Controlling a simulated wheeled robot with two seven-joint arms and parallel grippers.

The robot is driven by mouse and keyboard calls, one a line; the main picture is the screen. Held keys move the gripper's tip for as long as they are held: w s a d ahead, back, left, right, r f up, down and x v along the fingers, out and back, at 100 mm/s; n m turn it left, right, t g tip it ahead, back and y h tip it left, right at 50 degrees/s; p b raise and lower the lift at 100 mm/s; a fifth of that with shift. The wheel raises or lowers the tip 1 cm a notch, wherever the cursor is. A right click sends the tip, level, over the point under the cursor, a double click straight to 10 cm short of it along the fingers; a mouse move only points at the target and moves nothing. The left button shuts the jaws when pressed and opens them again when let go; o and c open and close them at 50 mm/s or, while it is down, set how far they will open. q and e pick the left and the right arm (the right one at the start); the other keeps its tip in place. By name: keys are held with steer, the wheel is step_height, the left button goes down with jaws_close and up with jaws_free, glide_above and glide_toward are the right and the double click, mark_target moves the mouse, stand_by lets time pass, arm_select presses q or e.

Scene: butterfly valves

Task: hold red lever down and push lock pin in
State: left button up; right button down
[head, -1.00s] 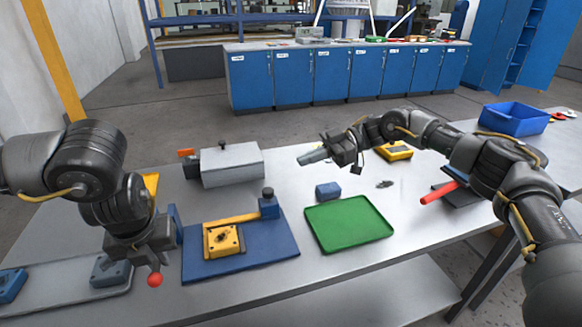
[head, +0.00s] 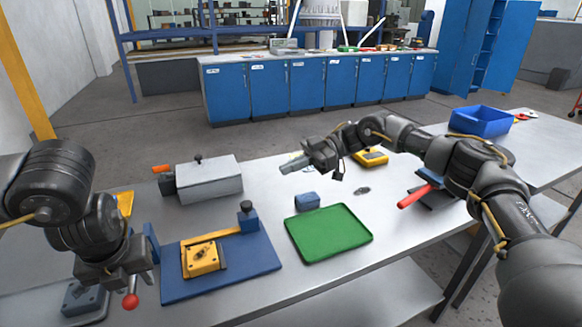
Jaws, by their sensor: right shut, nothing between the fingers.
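A red ball knob (head: 130,301) shows directly below my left gripper (head: 128,281), close to or between its fingers. The rest of its lever is hidden behind the gripper. I cannot tell whether the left fingers are closed on it. A blue plate (head: 225,283) right of this gripper carries a yellow block (head: 202,259), a yellow bar and a blue post with a dark knob (head: 247,213). I cannot tell which part is the lock pin. My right gripper (head: 291,165) is shut and empty above the table, behind a small blue block (head: 307,201).
A green tray (head: 328,233) lies in the table's middle. A grey box (head: 208,180) with an orange-red handle stands at the back left. A red handle (head: 414,196) and a yellow device (head: 371,157) are near my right arm. A blue bin (head: 480,121) stands at the far right.

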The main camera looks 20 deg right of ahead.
arm_select(q)
steer(key=shift+w+p+v, duration=0.25)
steer(key=shift+p+v, duration=0.65)
steer(key=shift+v, duration=0.2)
steer(key=shift+w+p+v, duration=0.2)
steer(key=shift+p+v, duration=0.7)
steer(key=shift+v, duration=0.25)
steer(key=shift+w+p+v, duration=0.25)
steer(key=shift+p+v, duration=0.65)
steer(key=shift+v, duration=0.2)
steer(key=shift+r, duration=0.1)
